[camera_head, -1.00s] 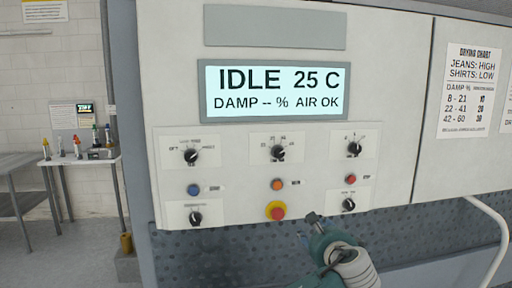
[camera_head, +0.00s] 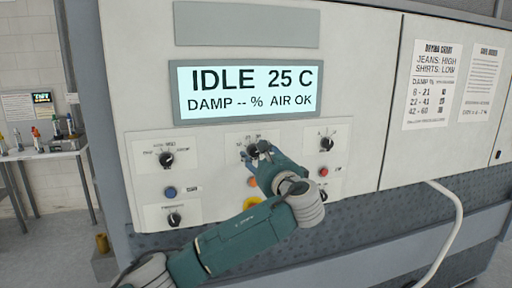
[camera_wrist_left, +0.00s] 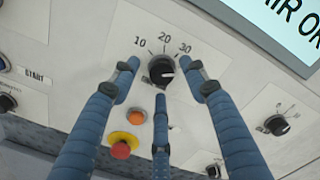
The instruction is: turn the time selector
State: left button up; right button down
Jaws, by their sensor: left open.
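The time selector (camera_wrist_left: 160,68) is a black knob on a white plate marked 10, 20 and 30, in the top row of the control panel. In the head view the knob (camera_head: 252,150) is partly hidden by my left gripper (camera_head: 262,150). In the left wrist view my left gripper (camera_wrist_left: 163,80) is open, its blue fingers spread around the knob, two at its sides and one below. A gap shows between the fingertips and the knob; I cannot tell their exact depth. My right gripper is out of view.
An orange button (camera_wrist_left: 136,115) and a red stop button on a yellow base (camera_wrist_left: 122,147) sit close below the knob. Other knobs flank it, left (camera_head: 166,160) and right (camera_head: 326,144). The display (camera_head: 248,90) above reads IDLE 25 C. A pale hose (camera_head: 448,225) hangs at right.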

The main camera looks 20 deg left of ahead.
pick_arm(q)
jog(key=shift+w+a, duration=0.2)
jog(key=shift+w, duration=0.35)
grip_shut()
jog(key=shift+f+n+b, duration=0.25)
jog(key=shift+n+b, duration=0.15)
jog(key=shift+b, duration=0.3)
jog(key=n+b, duration=0.7)
jog(key=b, duration=0.2)
jog(key=shift+f, duration=0.1)
jog(key=n+b, duration=0.3)
jog(key=n, duration=0.1)
jog(key=shift+n+h, duration=0.3)
jog(key=shift+n+b, duration=0.9)
jog(key=shift+n, duration=0.6)
